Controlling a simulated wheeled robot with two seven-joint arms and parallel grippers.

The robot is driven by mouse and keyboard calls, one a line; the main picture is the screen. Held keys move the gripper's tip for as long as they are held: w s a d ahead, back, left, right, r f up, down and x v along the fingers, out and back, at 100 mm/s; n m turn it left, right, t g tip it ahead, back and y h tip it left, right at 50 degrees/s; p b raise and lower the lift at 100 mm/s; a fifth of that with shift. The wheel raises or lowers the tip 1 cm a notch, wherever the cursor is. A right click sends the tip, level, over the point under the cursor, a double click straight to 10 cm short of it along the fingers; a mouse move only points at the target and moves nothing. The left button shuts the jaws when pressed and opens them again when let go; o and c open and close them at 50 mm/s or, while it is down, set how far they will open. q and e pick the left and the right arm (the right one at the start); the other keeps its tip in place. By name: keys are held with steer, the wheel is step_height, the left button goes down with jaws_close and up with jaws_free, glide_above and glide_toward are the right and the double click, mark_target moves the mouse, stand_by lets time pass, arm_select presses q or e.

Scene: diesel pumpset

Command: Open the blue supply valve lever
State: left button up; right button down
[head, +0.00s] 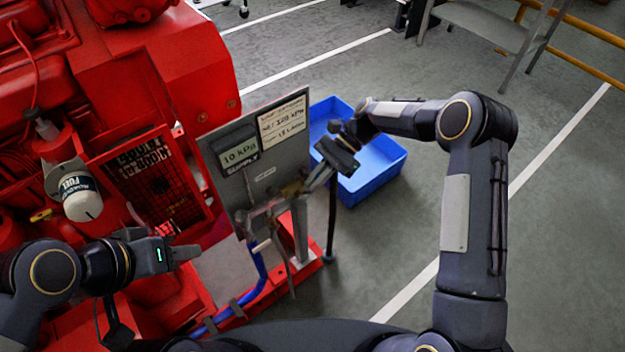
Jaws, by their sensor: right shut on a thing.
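My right gripper (318,180) reaches in from the right to the valve piping in front of the grey gauge panel (222,168). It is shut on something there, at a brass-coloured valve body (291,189). The blue lever itself cannot be made out; the fingers and gripper body cover that spot. The panel's display (239,154) reads 10 kPa above the word SUPPLY. My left gripper (185,253) is at the lower left, in front of the red engine and apart from the valve. Its finger gap is not clear.
A blue crate (372,185) stands on the floor behind my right gripper. A blue hose (259,275) runs below the panel along the red base frame. The red engine (150,60) fills the left.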

steer(key=shift+w+d+f+y, duration=0.1)
steer(key=shift+d+f+y, duration=0.05)
steer(key=shift+y, duration=0.15)
steer(key=c, duration=1.6)
jaws_free()
steer(key=shift+o, duration=0.2)
steer(key=v, duration=0.8)
steer(key=shift+f, duration=0.1)
